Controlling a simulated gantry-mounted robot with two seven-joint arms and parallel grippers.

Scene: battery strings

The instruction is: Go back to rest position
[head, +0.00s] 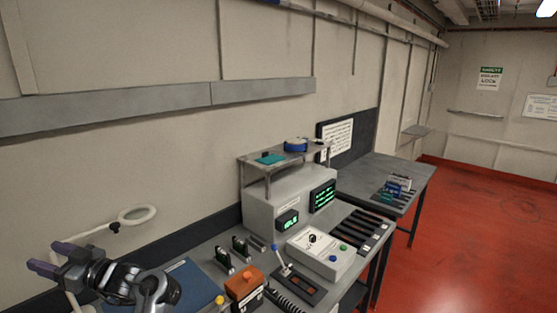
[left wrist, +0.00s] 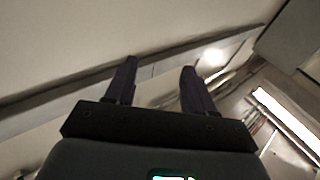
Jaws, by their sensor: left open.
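My left gripper (head: 52,258) is at the lower left of the head view, raised near the wall, with its purple fingers pointing left. It is open and empty. In the left wrist view its two dark fingers (left wrist: 158,82) stand apart with nothing between them, and the wall and ceiling show behind. My right gripper does not show in either view.
A workbench holds a grey tester box (head: 290,205) with green displays, a lever (head: 281,262), a white button box (head: 321,253) and an orange device (head: 244,284). A ring lamp (head: 137,215) stands near my left arm. A second table (head: 405,172) stands farther back. Red floor is clear at right.

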